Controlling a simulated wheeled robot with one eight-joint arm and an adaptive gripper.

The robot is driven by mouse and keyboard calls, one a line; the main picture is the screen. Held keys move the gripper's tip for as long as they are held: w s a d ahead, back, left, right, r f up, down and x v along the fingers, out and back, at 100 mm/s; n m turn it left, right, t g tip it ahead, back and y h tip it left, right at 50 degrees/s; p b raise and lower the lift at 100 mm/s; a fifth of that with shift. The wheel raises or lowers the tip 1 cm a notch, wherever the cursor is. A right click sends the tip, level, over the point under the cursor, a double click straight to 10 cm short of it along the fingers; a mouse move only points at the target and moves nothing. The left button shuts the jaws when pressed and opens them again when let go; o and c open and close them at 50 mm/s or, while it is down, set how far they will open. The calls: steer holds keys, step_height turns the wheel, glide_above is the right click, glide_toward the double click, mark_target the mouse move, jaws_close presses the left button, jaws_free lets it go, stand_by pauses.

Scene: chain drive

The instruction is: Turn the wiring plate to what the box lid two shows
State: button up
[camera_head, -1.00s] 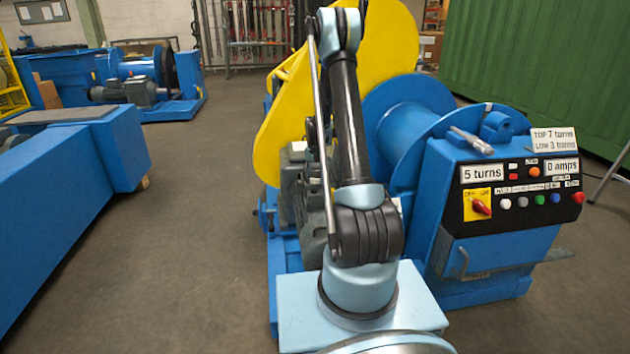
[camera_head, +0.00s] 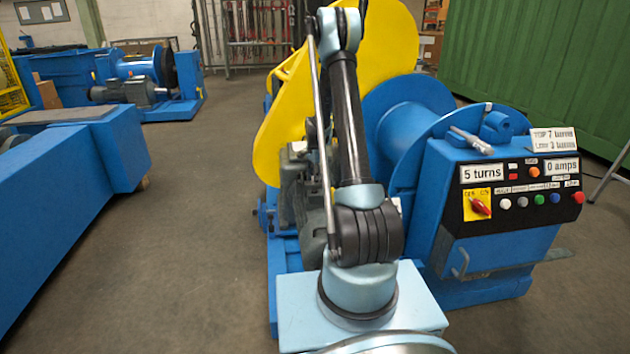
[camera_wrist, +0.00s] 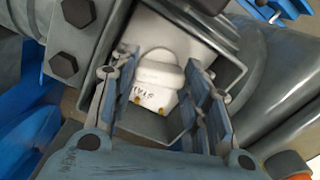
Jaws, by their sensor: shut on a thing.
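In the wrist view, the white wiring plate (camera_wrist: 155,80) sits inside an open grey terminal box. It has a rounded top, small lettering that I cannot read for sure, and brass-coloured spots at its lower edge. My gripper (camera_wrist: 152,74) has its fingers on either side of the plate and is shut on it; the exact contact is hard to see. In the head view my arm hides the gripper and the plate. I cannot make out box lid two in either view.
The grey box wall (camera_wrist: 228,75) with dark bolts (camera_wrist: 65,65) closely surrounds the fingers. A blue winch with a yellow guard (camera_head: 385,45) and a control panel (camera_head: 520,190) reading 5 turns and 0 amps stands ahead. A blue bench (camera_head: 60,190) is at left; the floor between is clear.

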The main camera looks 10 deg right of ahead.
steer(key=shift+m, duration=1.7)
steer(key=shift+w, duration=0.1)
steer(key=o, duration=0.8)
step_height(320, 180, up, 12)
steer(key=shift+f, duration=0.1)
